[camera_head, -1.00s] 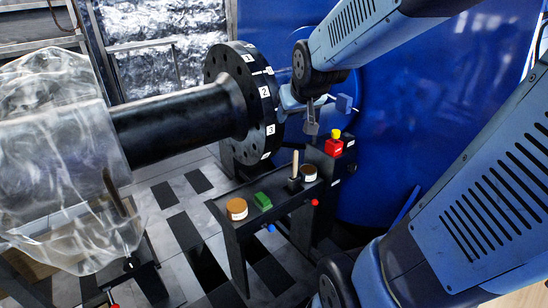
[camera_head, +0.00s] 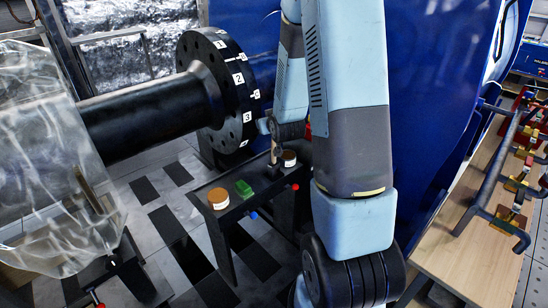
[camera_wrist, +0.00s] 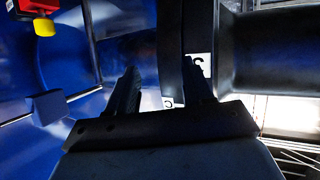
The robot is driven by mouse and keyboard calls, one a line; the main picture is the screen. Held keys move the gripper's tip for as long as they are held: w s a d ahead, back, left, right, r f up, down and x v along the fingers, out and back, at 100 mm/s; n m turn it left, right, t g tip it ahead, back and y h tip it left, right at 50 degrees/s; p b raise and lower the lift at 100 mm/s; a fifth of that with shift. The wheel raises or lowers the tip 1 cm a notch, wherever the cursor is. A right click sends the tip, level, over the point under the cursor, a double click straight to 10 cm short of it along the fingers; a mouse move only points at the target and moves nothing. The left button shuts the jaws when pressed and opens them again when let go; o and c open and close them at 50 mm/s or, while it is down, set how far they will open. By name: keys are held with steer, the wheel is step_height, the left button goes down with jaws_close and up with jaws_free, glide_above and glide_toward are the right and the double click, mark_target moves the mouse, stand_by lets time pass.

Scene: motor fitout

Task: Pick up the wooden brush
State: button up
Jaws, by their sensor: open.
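The wooden brush (camera_head: 275,157) stands upright in a dark holder on the narrow black stand (camera_head: 225,214), its light handle partly hidden behind my arm in the head view. My gripper (camera_head: 266,127) is close to the top of the handle, beside the black flange; the exact gap cannot be told. In the wrist view my gripper (camera_wrist: 158,84) shows two dark fingers apart with nothing held between them. The brush does not show in the wrist view.
A brown-topped tub (camera_head: 218,198), a green block (camera_head: 244,188) and another tub (camera_head: 289,158) stand on the same stand. The numbered flange (camera_head: 225,90) with its shaft is close behind. A wooden workbench (camera_head: 450,250) with tools is at right.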

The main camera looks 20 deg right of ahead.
steer(key=s+d+f+m+t+h, duration=0.1)
steer(key=s+d+f+t, duration=0.15)
steer(key=f, duration=0.65)
steer(key=s+d+f+t, duration=0.2)
steer(key=s+f, duration=0.1)
steer(key=f, duration=0.6)
steer(key=shift+w+d+r, duration=0.15)
steer(key=shift+w+d, duration=0.15)
steer(key=shift+w, duration=2.05)
steer(key=shift+w+d+r, duration=0.1)
steer(key=shift+w+d, duration=0.25)
steer(key=shift+w, duration=1.95)
steer(key=shift+w+d+r, duration=0.15)
steer(key=shift+w+d, duration=0.15)
steer(key=shift+w, duration=2.05)
jaws_close()
steer(key=shift+r, duration=0.1)
